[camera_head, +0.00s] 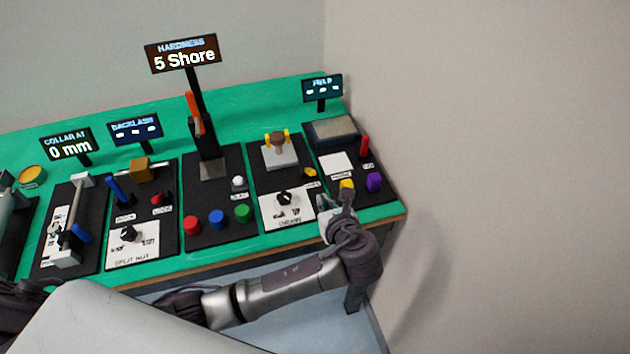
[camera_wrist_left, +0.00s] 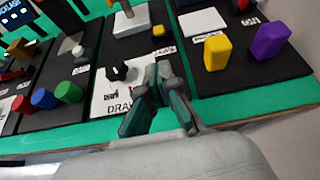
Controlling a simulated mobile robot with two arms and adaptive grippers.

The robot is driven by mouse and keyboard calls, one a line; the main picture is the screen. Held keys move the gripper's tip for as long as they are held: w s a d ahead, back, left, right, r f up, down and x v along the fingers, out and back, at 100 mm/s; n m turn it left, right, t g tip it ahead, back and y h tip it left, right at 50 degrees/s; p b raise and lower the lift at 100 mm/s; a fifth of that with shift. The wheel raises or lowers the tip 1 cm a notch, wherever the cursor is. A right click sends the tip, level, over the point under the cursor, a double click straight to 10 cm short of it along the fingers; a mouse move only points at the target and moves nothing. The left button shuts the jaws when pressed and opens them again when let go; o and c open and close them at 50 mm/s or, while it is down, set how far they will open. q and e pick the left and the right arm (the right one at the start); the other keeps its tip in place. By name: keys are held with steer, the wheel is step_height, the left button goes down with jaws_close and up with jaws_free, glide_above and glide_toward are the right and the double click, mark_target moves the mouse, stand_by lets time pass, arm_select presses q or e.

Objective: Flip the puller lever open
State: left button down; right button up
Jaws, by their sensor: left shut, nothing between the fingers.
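No label that I can read names the puller lever. The drawing panel (camera_head: 265,189) carries a grey block (camera_head: 281,157) with a brown piece and yellow jaws on top. A small yellow piece (camera_head: 310,172) sits beside the block; it also shows in the left wrist view (camera_wrist_left: 158,31). A black knob (camera_head: 285,198) stands on the panel's white plate, also in the left wrist view (camera_wrist_left: 118,71). My left gripper (camera_head: 340,196) is shut and empty, at the front right edge of this panel; its fingers (camera_wrist_left: 161,85) show in the left wrist view. My right gripper is not in view.
Red (camera_head: 192,225), blue (camera_head: 216,219) and green (camera_head: 242,213) buttons lie left. A wall bounds the table's right side.

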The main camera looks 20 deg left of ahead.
mark_target(314, 192)
arm_select(q)
steer(key=shift+r, duration=0.15)
steer(key=shift+w, duration=0.1)
steer(key=x, duration=1)
steer(key=shift+r, duration=0.1)
